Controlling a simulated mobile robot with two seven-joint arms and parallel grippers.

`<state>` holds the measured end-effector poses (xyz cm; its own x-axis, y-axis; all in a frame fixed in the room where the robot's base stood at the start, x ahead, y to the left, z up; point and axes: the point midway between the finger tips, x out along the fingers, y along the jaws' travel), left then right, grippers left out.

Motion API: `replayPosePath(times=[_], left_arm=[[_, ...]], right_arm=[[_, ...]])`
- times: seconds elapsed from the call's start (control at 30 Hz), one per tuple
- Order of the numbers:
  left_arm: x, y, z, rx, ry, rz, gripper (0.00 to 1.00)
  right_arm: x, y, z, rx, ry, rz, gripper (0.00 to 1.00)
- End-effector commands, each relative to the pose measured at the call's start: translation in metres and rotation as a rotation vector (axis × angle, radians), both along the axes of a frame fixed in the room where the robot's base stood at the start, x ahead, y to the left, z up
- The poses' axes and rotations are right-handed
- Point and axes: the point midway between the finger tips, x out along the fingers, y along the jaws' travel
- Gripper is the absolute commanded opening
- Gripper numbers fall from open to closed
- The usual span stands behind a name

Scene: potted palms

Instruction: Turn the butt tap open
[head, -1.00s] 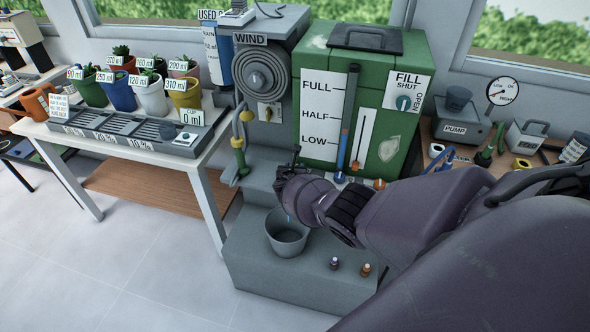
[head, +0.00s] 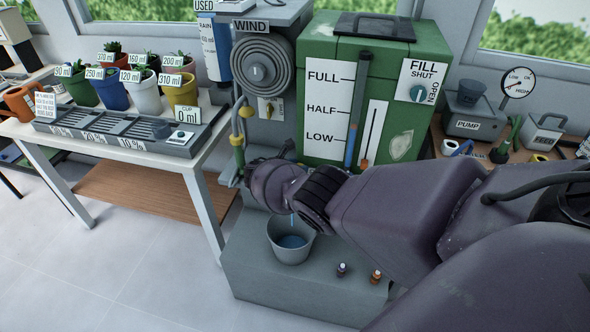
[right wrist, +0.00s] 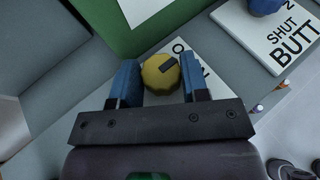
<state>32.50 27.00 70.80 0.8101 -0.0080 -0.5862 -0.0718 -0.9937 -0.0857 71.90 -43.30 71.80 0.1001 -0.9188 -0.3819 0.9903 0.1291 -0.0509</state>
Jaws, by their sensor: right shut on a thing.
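My right gripper (right wrist: 160,72) has its two blue fingers shut on a yellow knob (right wrist: 160,74), one finger on each side. The knob has a dark pointer mark and sits on a white plate (right wrist: 207,90) whose lettering is mostly hidden. A second white plate (right wrist: 283,37) reads SHUT and BUTT, with a blue knob (right wrist: 264,5) cut off at the top edge. In the head view my right forearm and wrist hide the knobs and the gripper's tips. A thin blue stream (head: 292,219) falls into a grey bucket (head: 289,253), where blue water shows. My left gripper is out of view.
The green tank (head: 318,150) with its level marks stands behind my wrist. A grey step (head: 258,290) carries the bucket and two small bottles (head: 342,269). Potted plants stand on the left table (head: 205,145). The floor at front left is clear.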

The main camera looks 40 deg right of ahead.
Motion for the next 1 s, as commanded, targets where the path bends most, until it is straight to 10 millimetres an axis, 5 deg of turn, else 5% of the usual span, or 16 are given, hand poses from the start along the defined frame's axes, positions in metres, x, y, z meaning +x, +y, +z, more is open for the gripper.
replayPosePath(times=[0.57, 0.6, 0.7, 1.0], left_arm=[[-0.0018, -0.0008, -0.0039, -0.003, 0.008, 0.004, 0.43], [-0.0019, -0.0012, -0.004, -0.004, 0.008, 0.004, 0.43], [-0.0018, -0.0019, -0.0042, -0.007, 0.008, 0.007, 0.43], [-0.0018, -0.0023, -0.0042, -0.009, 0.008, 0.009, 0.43]], right_arm=[[-0.0004, -0.0014, 0.0007, -0.002, 0.002, -0.031, 0.18], [-0.0004, -0.0014, 0.0007, -0.002, 0.001, -0.03, 0.48], [-0.0002, -0.0011, 0.0005, -0.002, 0.001, -0.03, 0.63], [0.0, 0.0003, 0.0006, -0.001, 0.001, -0.028, 0.66]])
